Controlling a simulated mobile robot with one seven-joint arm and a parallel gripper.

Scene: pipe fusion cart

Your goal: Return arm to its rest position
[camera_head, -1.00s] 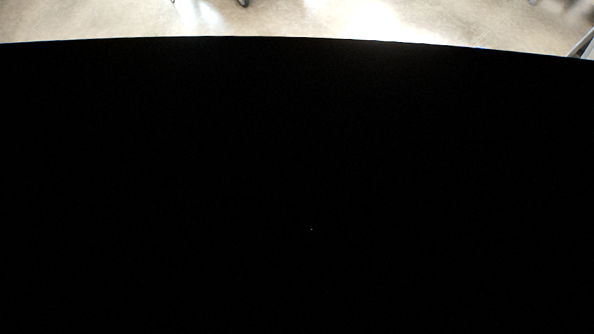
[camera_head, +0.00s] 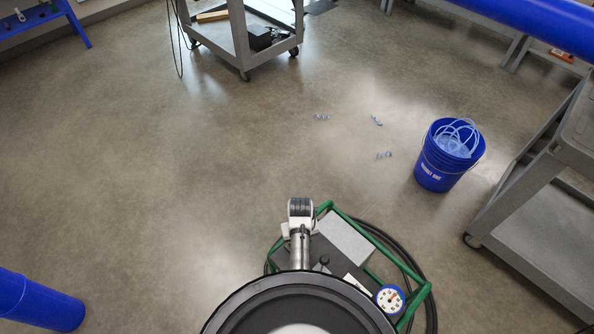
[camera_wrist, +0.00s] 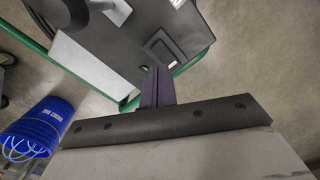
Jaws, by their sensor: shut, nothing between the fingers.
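My gripper (camera_wrist: 157,84) shows in the wrist view as two dark fingers pressed together, with nothing between them. The fingers extend from a black bolted bar and appear over the edge of a dark flat unit (camera_wrist: 180,40) with a green tube frame (camera_wrist: 185,68). I cannot judge the gap between fingers and unit. I cannot make out the gripper in the head view.
The green-framed unit (camera_head: 345,238) with a round gauge (camera_head: 390,299) stands close in front. A blue bucket (camera_head: 437,178) holds pale tubing. A grey cart (camera_head: 530,220) is at right, another (camera_head: 245,55) behind. Blue pipe (camera_head: 40,305) is lower left. Open floor (camera_head: 130,170) lies left.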

